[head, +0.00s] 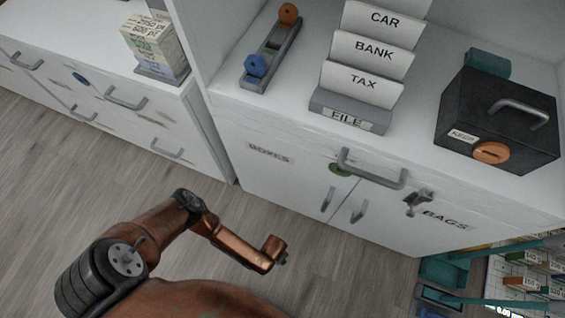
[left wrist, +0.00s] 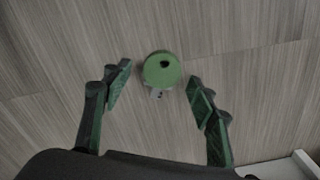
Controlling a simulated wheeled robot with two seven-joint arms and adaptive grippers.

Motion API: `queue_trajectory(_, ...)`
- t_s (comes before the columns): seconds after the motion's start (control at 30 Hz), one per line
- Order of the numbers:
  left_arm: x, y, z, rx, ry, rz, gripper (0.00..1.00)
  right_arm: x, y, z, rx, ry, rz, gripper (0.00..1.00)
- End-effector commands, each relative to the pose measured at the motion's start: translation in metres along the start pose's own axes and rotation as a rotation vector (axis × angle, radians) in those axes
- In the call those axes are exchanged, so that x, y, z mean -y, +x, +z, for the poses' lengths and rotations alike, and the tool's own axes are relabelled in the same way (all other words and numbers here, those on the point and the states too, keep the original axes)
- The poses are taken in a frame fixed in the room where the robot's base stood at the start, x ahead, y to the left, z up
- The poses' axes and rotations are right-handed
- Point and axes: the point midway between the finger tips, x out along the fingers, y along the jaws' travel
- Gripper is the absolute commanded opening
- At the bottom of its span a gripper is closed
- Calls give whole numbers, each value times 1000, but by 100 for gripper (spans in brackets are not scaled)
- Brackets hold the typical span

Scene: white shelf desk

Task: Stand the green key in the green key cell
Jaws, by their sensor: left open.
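The green key (left wrist: 162,71) shows in the left wrist view as a round green head with a dark hole and a small grey part below it. My open left gripper (left wrist: 160,75) has one finger on each side of it, with gaps at both sides. Grey floor shows behind; I cannot tell the key's height above it. In the head view, the grey key rack (head: 286,38) holds an orange key and a blue key at its ends, with a small green mark between them, apparently the green cell (head: 271,46). My left gripper cannot be made out there. My right gripper is out of view.
The file holder (head: 325,103) stands right of the rack, and a black box (head: 500,120) further right. Open floor lies in front of the cabinets.

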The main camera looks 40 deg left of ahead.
Motion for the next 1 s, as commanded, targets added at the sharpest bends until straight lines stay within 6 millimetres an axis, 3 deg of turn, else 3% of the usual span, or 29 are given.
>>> queue_trajectory(0.4, 0, 5, -1, -2, 0, 0, 52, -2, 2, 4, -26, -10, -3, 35)
queue_trajectory(1.0, 0, 5, 0, -1, 0, 0, 10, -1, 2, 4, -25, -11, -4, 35)
